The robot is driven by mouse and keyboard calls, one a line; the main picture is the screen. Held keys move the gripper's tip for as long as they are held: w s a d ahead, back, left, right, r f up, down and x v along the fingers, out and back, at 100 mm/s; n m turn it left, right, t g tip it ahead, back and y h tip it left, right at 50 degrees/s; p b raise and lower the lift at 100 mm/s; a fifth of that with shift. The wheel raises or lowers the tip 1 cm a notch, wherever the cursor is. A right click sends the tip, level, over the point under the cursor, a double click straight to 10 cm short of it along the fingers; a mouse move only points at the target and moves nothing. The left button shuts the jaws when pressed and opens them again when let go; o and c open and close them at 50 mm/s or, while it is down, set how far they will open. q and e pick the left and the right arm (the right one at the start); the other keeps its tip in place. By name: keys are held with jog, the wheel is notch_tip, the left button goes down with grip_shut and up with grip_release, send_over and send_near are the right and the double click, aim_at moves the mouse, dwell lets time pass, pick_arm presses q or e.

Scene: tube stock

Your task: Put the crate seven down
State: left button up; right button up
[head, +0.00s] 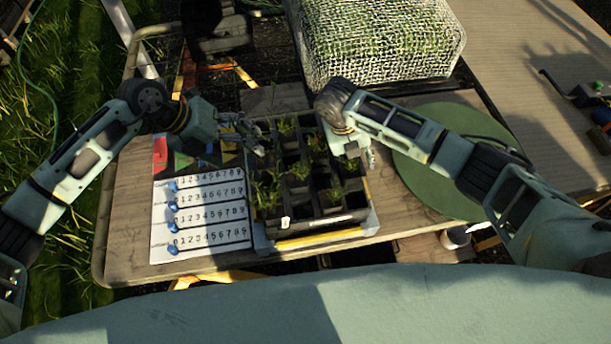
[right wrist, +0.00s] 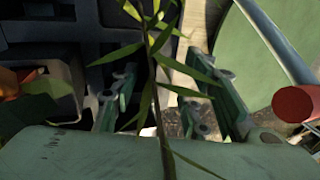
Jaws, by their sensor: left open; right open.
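A dark crate (head: 322,219) of square cells with small green plants stands on the wooden table in the head view. A white board (head: 200,256) left of it has several printed number rows, each with a blue marker (head: 173,187) near its left end. My left gripper (head: 246,138) is open over the crate's upper left corner. My right gripper (head: 362,156) is open at the crate's right side. In the right wrist view a plant stem (right wrist: 155,90) crosses in front of its open fingers. I cannot tell whether either gripper touches the crate.
A round green mat (head: 425,185) lies right of the crate, partly under my right arm. A mesh-covered box (head: 375,40) stands behind. The table (head: 130,225) is bare left of the board.

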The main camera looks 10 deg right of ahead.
jog(key=v, duration=1.2)
jog(key=shift+f, duration=0.1)
